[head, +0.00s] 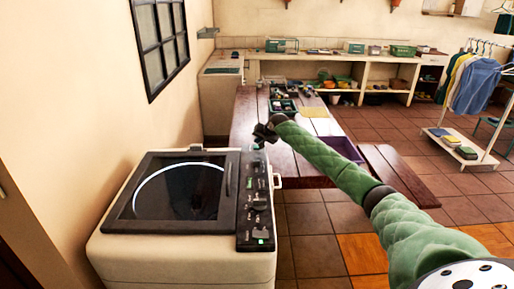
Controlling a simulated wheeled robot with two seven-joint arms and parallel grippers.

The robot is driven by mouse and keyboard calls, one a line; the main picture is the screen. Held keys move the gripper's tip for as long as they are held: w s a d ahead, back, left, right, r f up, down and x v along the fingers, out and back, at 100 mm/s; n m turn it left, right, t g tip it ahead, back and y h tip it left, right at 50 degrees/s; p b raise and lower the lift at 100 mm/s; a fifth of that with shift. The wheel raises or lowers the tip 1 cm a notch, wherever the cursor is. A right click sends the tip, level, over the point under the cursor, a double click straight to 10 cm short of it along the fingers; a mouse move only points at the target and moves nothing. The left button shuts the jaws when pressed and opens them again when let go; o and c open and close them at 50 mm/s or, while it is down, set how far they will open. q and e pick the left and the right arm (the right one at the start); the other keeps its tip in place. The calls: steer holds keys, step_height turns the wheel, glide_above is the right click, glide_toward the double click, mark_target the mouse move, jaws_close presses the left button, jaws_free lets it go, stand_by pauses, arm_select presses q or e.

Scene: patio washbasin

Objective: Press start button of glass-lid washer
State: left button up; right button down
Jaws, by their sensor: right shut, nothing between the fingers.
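The washer (185,250) with a dark glass lid (175,190) stands at the lower left; its lid is closed. A black control panel (257,215) runs along its right side, with knobs, small labels and a green-lit spot (261,235) at the near end. The labels are too small to read, so I cannot tell which control is the start button. My right gripper (265,133) is shut and empty, beyond the panel's far end and apparently above it. The green-sleeved right arm comes in from the lower right. My left gripper is not in view.
A wall with a barred window (160,40) is on the left. A clothes rack (470,130) stands at the right. Tiled floor is open between.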

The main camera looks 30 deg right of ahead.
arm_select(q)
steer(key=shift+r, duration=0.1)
arm_select(e)
steer(key=shift+f, duration=0.2)
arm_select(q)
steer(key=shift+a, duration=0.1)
arm_select(e)
steer(key=shift+f, duration=0.2)
steer(key=shift+f, duration=0.1)
stand_by(0.5)
